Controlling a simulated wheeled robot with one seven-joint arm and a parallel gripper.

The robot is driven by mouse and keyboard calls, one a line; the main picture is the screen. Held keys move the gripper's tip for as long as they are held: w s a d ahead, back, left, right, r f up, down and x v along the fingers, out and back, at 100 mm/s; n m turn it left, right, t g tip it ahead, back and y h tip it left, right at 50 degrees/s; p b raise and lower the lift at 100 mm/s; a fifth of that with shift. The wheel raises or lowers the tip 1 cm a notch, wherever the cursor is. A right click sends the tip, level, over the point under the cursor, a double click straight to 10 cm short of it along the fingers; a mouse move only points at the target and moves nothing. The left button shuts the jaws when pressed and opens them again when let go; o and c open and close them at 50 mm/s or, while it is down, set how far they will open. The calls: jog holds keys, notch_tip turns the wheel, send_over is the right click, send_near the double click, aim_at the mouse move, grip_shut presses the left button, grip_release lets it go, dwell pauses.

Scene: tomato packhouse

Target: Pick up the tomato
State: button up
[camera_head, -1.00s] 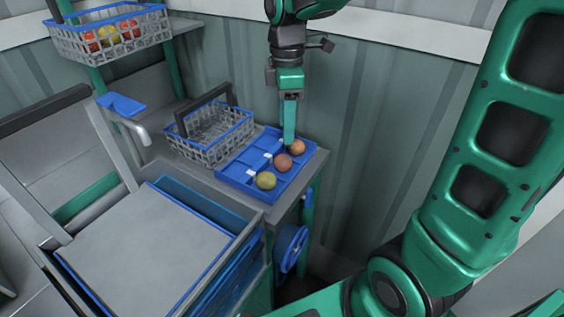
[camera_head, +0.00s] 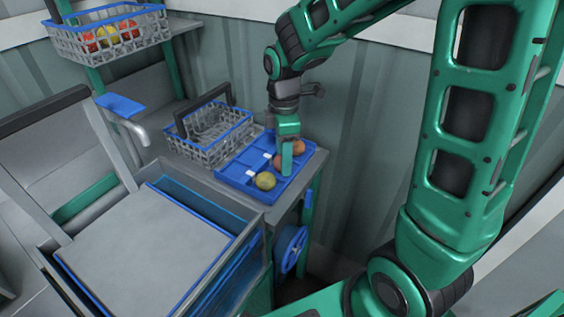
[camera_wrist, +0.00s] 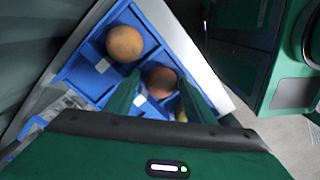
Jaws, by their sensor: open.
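A blue compartment tray (camera_head: 235,173) on the stand holds three tomatoes in its right-hand row. The near one is greenish yellow (camera_head: 265,181), the middle one is reddish orange (camera_head: 279,161) and partly hidden, and the far one is orange (camera_head: 298,146). My gripper (camera_head: 287,168) is open and low over the row. In the wrist view its two fingers (camera_wrist: 158,100) straddle the reddish middle tomato (camera_wrist: 161,80). The orange tomato (camera_wrist: 124,43) lies beyond, to the upper left. The third is mostly hidden behind the right finger. I cannot tell whether the fingers touch the middle tomato.
An empty grey wire basket (camera_head: 207,147) with a dark handle stands left of the tray. A higher basket (camera_head: 75,46) holds red and yellow tomatoes. A large grey-topped bin (camera_head: 145,240) is at the front, and the wall (camera_head: 345,150) is close behind the stand.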

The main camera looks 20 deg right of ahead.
jog(key=shift+f, duration=0.1)
jog(key=c, duration=0.5)
jog(key=shift+c, duration=0.2)
